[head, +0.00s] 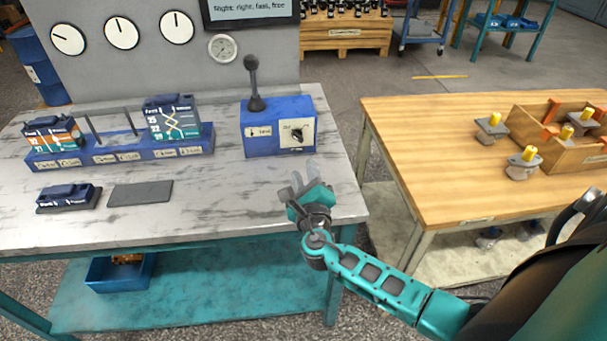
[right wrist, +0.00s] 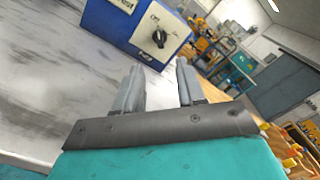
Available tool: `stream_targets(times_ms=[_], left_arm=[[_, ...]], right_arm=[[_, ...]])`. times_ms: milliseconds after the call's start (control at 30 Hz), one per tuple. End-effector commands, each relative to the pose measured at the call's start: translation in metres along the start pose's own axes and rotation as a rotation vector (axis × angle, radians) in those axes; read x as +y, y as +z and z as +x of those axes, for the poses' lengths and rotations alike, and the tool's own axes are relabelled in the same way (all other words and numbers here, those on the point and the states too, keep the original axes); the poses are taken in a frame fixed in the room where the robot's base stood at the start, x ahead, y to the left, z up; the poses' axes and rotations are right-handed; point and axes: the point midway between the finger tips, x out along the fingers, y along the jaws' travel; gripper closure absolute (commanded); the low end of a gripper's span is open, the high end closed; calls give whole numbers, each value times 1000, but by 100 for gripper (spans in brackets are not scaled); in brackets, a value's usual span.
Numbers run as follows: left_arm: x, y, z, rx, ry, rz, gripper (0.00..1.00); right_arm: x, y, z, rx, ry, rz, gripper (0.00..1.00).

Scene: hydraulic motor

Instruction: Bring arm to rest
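My right arm comes in from the lower right of the head view. Its gripper (head: 304,182) is over the right front part of the grey-white worktable, in front of the blue control box (head: 279,125). In the right wrist view the two fingers of this gripper (right wrist: 159,88) stand apart with nothing between them. The control box also shows there (right wrist: 138,28), beyond the fingers, with its black knob. A black lever (head: 255,84) stands up from the box in the head view. My left gripper is not in view.
The grey-white worktable (head: 250,200) holds a blue rack (head: 120,148) with valve blocks, a loose block (head: 68,197) and a dark plate (head: 140,193). A wooden table (head: 440,150) at the right bears a wooden box (head: 551,151) and several yellow-topped parts. A floor gap separates the tables.

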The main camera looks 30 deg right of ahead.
Motion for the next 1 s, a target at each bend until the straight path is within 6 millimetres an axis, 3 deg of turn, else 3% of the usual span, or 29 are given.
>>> stream_targets(times_ms=[267,367,467,667,833,1000], left_arm=[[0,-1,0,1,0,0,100],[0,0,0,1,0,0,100],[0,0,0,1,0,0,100],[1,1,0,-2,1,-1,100],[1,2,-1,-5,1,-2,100],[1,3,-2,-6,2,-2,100]], right_arm=[[0,0,-1,3,-1,9,61],[-3,-3,-6,34,-7,110,61],[-10,-13,-19,118,-30,368,61],[-20,-44,-69,405,-165,1157,61],[-17,-62,-124,686,-384,1784,61],[-10,-61,-184,977,-696,2273,61]])
